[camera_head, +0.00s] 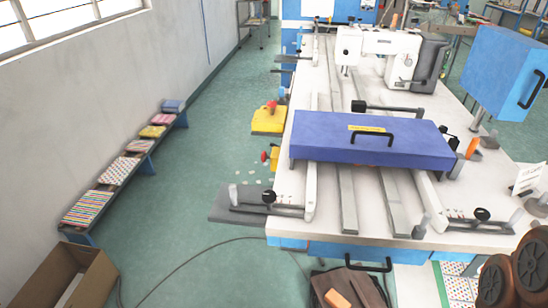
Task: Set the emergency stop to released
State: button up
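A red knob (271,105) sits on top of a yellow box (267,122) at the left side of the sewing machine table. A second red knob (264,156) sticks out to the left from a smaller yellow part (274,153) at the table's left edge, nearer to me. Both look like emergency stop buttons. They are too small to tell whether either is pressed or released. My gripper is not in view.
The white machine table (330,215) carries a blue cover with a black handle (370,142) and a sewing machine (375,50). A low bench (125,165) with fabric stacks stands along the left wall. Open green floor (185,190) lies between. A cardboard box (65,278) and a cable are near the front.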

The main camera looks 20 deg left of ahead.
aim_at(264, 158)
jog(key=z, duration=0.05)
jog(key=k, duration=0.4)
jog(key=u, duration=2.1)
jog(key=i, duration=2.35)
